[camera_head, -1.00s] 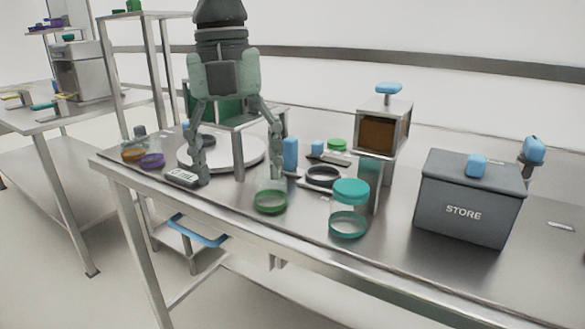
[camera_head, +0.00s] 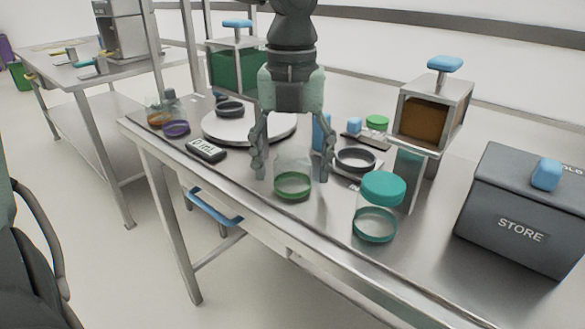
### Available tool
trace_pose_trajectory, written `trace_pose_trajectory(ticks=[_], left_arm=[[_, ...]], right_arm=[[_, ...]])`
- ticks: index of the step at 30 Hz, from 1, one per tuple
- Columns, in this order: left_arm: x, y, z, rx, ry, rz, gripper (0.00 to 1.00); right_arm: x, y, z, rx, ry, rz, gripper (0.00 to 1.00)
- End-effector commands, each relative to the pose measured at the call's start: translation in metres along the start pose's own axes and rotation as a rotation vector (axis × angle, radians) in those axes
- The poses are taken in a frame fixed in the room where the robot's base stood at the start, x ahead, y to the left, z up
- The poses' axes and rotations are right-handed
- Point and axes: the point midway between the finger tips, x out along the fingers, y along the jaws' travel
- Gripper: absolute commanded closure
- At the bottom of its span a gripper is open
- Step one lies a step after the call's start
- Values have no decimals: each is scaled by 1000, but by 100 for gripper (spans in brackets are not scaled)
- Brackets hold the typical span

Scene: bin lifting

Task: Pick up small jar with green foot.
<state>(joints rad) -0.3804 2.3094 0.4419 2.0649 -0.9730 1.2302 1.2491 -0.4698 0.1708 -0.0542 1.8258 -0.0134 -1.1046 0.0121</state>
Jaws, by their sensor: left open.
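The small jar with the green foot (camera_head: 292,185) is clear glass and stands upright near the front edge of the steel table. My left gripper (camera_head: 292,177) comes down from above, open, with one finger on each side of the jar. I cannot tell whether the fingers touch the glass. A larger jar with a teal lid (camera_head: 382,188) and teal foot stands just to the right. My right gripper is not clearly seen.
A grey STORE box (camera_head: 521,222) stands at the right. A dispenser with a blue knob (camera_head: 433,105) is behind the teal jar. A round white plate (camera_head: 222,128), a small display (camera_head: 206,150) and a purple ring (camera_head: 176,129) lie to the left.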

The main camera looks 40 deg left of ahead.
Motion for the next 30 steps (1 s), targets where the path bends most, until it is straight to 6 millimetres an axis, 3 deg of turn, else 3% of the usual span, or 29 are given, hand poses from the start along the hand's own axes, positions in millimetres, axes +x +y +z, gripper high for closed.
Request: trace_pose_trajectory(ticks=[7,21,30], left_arm=[[2,0,0,-1,0,-1,26],[1,0,0,-1,-1,-1,81],[-2,0,1,-1,-2,-1,82]], right_arm=[[1,-1,0,1,-1,-2,27],[0,-2,0,1,1,-3,27],[0,-2,0,1,1,-2,27]])
